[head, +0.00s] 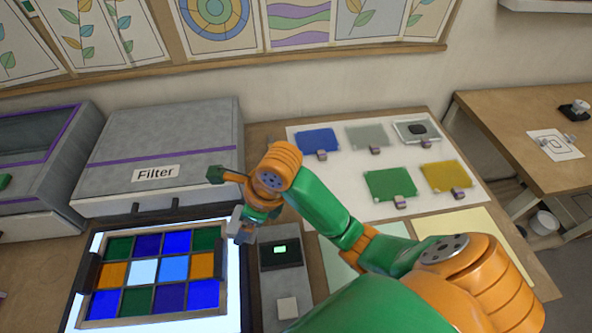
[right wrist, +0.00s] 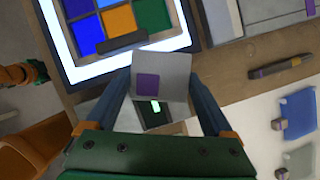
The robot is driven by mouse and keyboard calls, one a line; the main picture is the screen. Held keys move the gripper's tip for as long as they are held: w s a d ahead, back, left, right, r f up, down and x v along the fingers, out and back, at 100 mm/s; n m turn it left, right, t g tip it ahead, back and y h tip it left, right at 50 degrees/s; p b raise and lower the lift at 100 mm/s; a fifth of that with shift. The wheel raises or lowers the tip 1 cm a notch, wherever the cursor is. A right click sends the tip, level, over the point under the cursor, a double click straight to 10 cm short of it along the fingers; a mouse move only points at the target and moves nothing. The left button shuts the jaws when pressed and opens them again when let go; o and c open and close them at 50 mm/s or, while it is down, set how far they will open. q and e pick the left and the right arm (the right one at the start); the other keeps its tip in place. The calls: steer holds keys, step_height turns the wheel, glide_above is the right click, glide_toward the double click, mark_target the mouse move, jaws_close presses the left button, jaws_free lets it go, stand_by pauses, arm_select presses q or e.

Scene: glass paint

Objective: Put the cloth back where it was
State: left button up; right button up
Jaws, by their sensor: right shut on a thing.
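The cloth (right wrist: 176,66) is a pale grey square with a purple patch, seen in the right wrist view between my right fingers. My right gripper (right wrist: 163,92) is shut on it. In the head view my right gripper (head: 238,222) is above the right edge of the lit panel, beside the grey device with a small green display (head: 280,250). The cloth shows there only as a small grey piece, largely hidden by the gripper. My left gripper is not seen in the head view.
The lit panel (head: 232,295) bears a framed grid of coloured panes (head: 143,272). A grey box labelled Filter (head: 170,130) stands behind it. A white sheet (head: 345,202) at the right holds several glass pieces with clips. A pale yellow sheet (head: 460,228) lies in front.

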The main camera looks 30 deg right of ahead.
steer(key=w+d+f+b, duration=0.1)
steer(key=w+d+f, duration=0.1)
steer(key=d+f, duration=0.1)
steer(key=w+d+f+b, duration=0.1)
steer(key=w+d+f, duration=0.1)
steer(key=d, duration=0.1)
steer(key=w+d+f+b, duration=0.1)
steer(key=w+d+f, duration=0.1)
steer(key=d+f, duration=0.1)
steer(key=shift+d+f, duration=0.3)
steer(key=shift+d, duration=0.1)
steer(key=shift+w+d+f, duration=0.15)
steer(key=shift+d+f, duration=0.05)
steer(key=shift+f, duration=0.1)
step_height(320, 180, down, 4)
steer(key=shift+w+r, duration=0.1)
steer(key=shift+r, duration=0.15)
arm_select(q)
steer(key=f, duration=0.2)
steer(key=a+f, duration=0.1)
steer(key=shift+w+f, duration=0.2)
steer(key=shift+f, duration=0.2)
arm_select(e)
steer(key=shift+d, duration=0.1)
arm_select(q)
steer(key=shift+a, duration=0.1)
arm_select(e)
steer(key=o, duration=0.9)
